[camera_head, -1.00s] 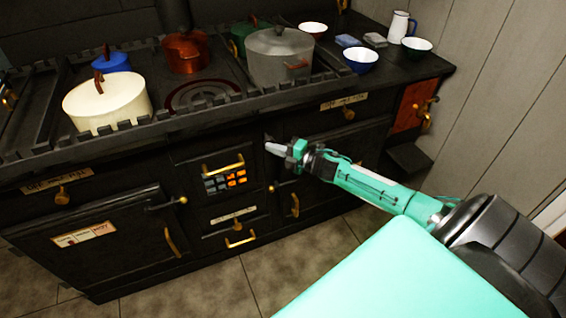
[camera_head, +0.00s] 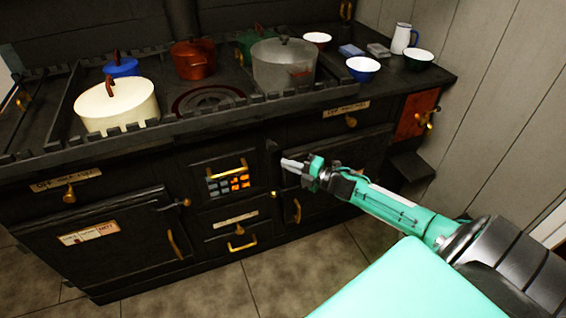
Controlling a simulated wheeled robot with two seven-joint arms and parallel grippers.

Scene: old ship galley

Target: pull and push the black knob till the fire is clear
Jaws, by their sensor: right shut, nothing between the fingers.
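The firebox door (camera_head: 222,163) is shut in the middle of the black stove's front, with a brass bar handle across it. Its small grate (camera_head: 229,184) glows orange towards the right, and its left cells look grey-blue. A small dark projection (camera_head: 271,145) just right of the firebox door may be the black knob; it blends into the dark stove front. My right gripper (camera_head: 286,164) is shut and empty, pointing left, below and right of that projection. It appears apart from it. My left gripper is out of view.
The stove top holds a cream pot (camera_head: 117,105), a copper pot (camera_head: 194,60) and a grey pot (camera_head: 284,65). Bowls and a white jug (camera_head: 402,40) stand at the right. Brass handles stick out from the oven doors and drawers. Tiled floor (camera_head: 290,277) in front is clear.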

